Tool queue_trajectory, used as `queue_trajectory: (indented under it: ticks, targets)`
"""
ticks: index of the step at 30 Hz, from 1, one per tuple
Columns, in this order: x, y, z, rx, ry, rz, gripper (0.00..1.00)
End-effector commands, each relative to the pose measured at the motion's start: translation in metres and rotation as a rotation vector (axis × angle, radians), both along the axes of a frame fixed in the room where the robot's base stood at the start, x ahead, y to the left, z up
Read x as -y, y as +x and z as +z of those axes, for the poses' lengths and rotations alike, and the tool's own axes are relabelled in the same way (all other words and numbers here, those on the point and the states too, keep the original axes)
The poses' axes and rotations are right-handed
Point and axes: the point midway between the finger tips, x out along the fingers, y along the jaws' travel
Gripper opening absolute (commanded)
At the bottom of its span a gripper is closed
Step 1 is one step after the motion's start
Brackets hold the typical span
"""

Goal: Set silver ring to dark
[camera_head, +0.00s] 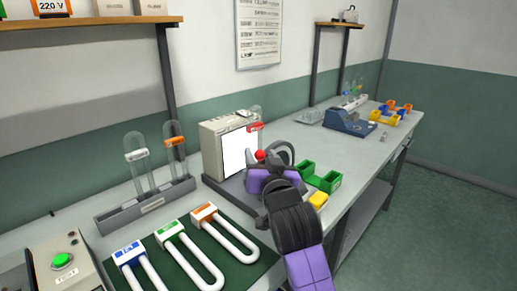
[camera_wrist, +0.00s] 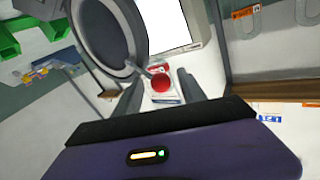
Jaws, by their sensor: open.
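The silver ring (camera_head: 289,151) stands upright in front of a bright white screen (camera_head: 236,155) on the bench. It is large at the upper left in the wrist view (camera_wrist: 144,40). A short arm with a red ball knob (camera_head: 260,155) sticks out from its rim. My gripper (camera_head: 262,168) is at the knob, left of the ring. In the wrist view my gripper (camera_wrist: 161,84) is open, with the red knob (camera_wrist: 160,82) between its two fingers. A gap shows beside the knob; whether either finger touches it I cannot tell.
A box (camera_head: 212,150) backs the screen. Glass tubes in a grey rack (camera_head: 150,203) and white U-shaped tubes on a green mat (camera_head: 250,278) lie left. A blue device (camera_head: 348,122) stands farther back.

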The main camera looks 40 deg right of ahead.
Motion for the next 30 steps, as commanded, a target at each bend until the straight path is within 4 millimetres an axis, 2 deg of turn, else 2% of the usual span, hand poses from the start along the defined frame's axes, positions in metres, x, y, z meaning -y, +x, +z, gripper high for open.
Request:
queue_trajectory:
  ticks: [3, 9, 18, 19, 26, 30]
  targets:
    - [0.01, 0.015, 0.001, 0.0, 0.001, -0.001, 0.48]
    - [0.019, 0.03, 0.001, 0.001, -0.001, 0.0, 0.48]
    - [0.02, 0.033, 0.0, 0.0, -0.001, 0.001, 0.48]
    - [0.02, 0.033, 0.0, 0.0, -0.001, 0.001, 0.46]
    - [0.019, 0.033, 0.0, 0.001, -0.002, 0.003, 0.01]
    - [0.019, 0.034, 0.0, 0.001, 0.0, 0.004, 0.0]
